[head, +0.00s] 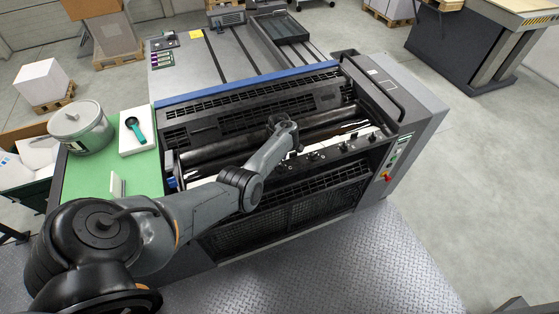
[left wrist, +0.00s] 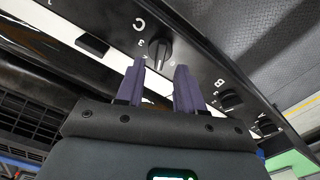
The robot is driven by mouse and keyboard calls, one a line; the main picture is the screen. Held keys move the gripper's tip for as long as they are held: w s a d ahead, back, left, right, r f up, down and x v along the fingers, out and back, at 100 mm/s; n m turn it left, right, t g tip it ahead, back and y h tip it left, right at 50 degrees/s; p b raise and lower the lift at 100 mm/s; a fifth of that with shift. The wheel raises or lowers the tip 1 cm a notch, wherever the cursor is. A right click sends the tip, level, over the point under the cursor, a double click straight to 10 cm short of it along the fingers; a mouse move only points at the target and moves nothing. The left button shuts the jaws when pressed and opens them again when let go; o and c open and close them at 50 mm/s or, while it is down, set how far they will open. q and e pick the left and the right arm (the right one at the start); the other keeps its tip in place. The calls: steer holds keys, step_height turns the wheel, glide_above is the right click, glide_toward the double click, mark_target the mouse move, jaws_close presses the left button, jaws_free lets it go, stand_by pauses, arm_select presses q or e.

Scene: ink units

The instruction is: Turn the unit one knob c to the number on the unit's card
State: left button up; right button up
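Knob c (left wrist: 160,50), a small black knob beside a white letter C, is on the dark bar in the left wrist view. Small white numbers are around it, not all legible, and I cannot tell its setting for sure. My left gripper (left wrist: 159,80) is open, with its two purple-grey fingers pointing at the knob and a gap between them. I cannot tell whether they touch it. In the head view my left gripper (head: 288,143) is over the ink unit (head: 240,130), and I cannot pick out knob c there. My right gripper is not in view.
Knob B (left wrist: 230,99) and another knob (left wrist: 267,126) are further along the bar. The green table (head: 85,180) holds a lidded tin (head: 80,127), a white tray (head: 137,145) with a teal-handled tool and a small white upright card (head: 117,185), its print not readable.

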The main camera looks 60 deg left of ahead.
arm_select(q)
step_height(320, 180, up, 8)
steer(key=p, duration=0.1)
steer(key=shift+f, duration=0.2)
stand_by(0.4)
steer(key=s+d+m+t+y+p, duration=0.1)
steer(key=s+d+m, duration=0.4)
steer(key=d+m, duration=0.45)
steer(key=s+d+m+t+y+p, duration=0.1)
steer(key=s+d+m, duration=0.55)
steer(key=d, duration=0.65)
steer(key=s+d+r+m+h, duration=0.1)
steer(key=s+d+r+m, duration=0.2)
steer(key=s+d, duration=0.2)
steer(key=s+d+r+m+t+h, duration=0.1)
steer(key=s+d+r+m, duration=0.3)
steer(key=d, duration=0.5)
steer(key=shift+s+d+r+t, duration=0.3)
steer(key=shift+s+d, duration=0.1)
steer(key=shift+s, duration=0.6)
